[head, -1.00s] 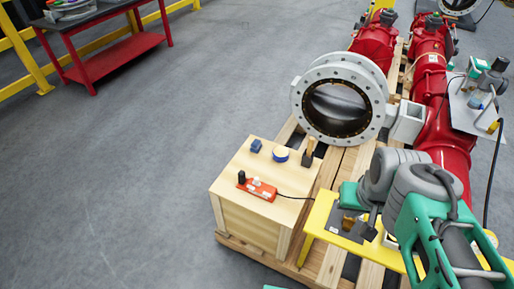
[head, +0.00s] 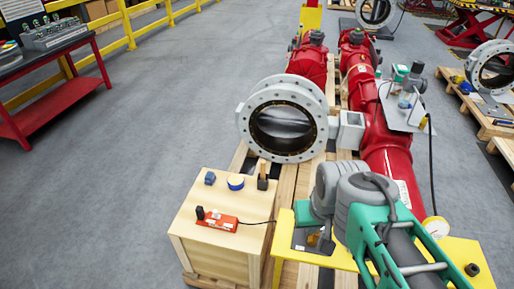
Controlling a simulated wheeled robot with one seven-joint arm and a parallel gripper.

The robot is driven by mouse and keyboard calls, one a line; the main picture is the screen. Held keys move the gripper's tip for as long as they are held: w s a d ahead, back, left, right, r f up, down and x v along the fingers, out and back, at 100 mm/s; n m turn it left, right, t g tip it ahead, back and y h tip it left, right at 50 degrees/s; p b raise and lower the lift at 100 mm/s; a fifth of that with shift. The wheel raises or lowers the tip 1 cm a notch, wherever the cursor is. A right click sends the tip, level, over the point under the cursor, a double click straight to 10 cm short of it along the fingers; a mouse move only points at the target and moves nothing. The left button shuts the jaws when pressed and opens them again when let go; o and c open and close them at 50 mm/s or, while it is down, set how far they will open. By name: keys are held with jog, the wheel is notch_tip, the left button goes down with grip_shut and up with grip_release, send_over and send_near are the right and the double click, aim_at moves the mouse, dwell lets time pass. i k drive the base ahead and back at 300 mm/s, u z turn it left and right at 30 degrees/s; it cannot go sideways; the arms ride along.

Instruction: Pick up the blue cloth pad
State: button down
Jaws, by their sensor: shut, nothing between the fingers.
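The small dark blue cloth pad (head: 210,178) lies on the back left of the top of a light wooden box (head: 192,212). My arm comes in from the lower right, grey and green. My gripper (head: 327,246) is small and dark in the head view, pointing down over a yellow stand, partly hidden by my arm. It is shut and empty. It is to the right of the wooden box and well apart from the pad.
Beside the pad are a blue and yellow roll (head: 236,182) and an upright brush (head: 262,177). An orange-red device (head: 217,221) with a cable sits in front. A large grey valve ring (head: 246,124) stands behind the box. The yellow stand (head: 283,236) is right; open floor is left.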

aim_at(210, 178)
jog(key=k, duration=1)
jog(key=u, duration=0.3)
jog(key=i, duration=0.35)
jog(key=u, duration=0.75)
jog(key=i, duration=1.25)
jog(key=u, duration=1.15)
jog(key=i, duration=1.95)
jog(key=z, duration=1.55)
jog(key=i, duration=0.95)
jog(key=z, duration=0.8)
jog(key=i, duration=0.8)
jog(key=z, duration=0.2)
